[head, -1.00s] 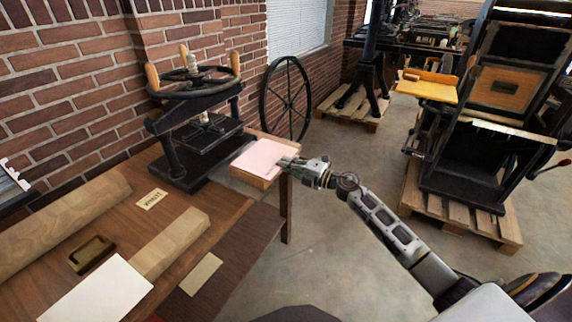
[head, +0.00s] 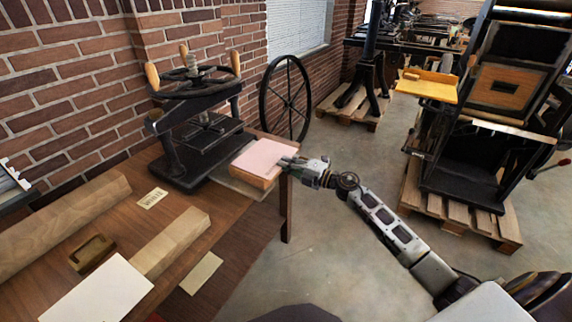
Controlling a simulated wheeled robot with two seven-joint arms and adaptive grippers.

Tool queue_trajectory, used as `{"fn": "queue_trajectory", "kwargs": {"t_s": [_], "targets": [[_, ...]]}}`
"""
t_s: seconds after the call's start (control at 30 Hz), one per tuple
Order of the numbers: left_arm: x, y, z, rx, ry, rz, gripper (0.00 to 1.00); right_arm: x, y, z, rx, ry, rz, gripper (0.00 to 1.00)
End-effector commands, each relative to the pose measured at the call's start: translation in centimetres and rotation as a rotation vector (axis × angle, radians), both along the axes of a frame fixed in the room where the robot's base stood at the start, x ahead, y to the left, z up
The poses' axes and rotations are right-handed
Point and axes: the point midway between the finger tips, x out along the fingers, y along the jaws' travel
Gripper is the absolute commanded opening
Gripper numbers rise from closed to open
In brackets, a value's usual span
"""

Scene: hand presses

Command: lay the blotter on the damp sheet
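A pink sheet (head: 262,155), which looks like the blotter, lies on top of a wooden block or stack (head: 262,179) at the table's far right corner, beside the press. My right gripper (head: 285,162) is at the right edge of the pink sheet, its fingertips overlapping that edge. The fingers are too small to tell whether they close on it. I cannot tell for sure which sheet is the damp one; a white sheet (head: 98,293) lies on the near left of the table. My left gripper is not in view.
A black hand press (head: 195,110) with a wheel stands left of the pink sheet.

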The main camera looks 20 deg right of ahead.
Motion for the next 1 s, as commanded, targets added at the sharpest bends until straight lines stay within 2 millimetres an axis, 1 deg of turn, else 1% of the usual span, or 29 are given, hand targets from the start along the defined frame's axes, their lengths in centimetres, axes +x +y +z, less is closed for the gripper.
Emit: {"fn": "queue_trajectory", "kwargs": {"t_s": [0.5, 0.83, 1.0], "targets": [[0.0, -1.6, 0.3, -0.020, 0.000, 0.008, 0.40, 0.0, 0.0, -0.1, -0.001, 0.001, -0.001, 0.00], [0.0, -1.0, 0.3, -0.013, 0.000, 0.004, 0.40, 0.0, 0.0, -0.2, -0.001, 0.001, 0.000, 0.00], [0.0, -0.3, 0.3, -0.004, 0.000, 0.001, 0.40, 0.0, 0.0, -0.2, -0.001, 0.001, 0.000, 0.21]]}}
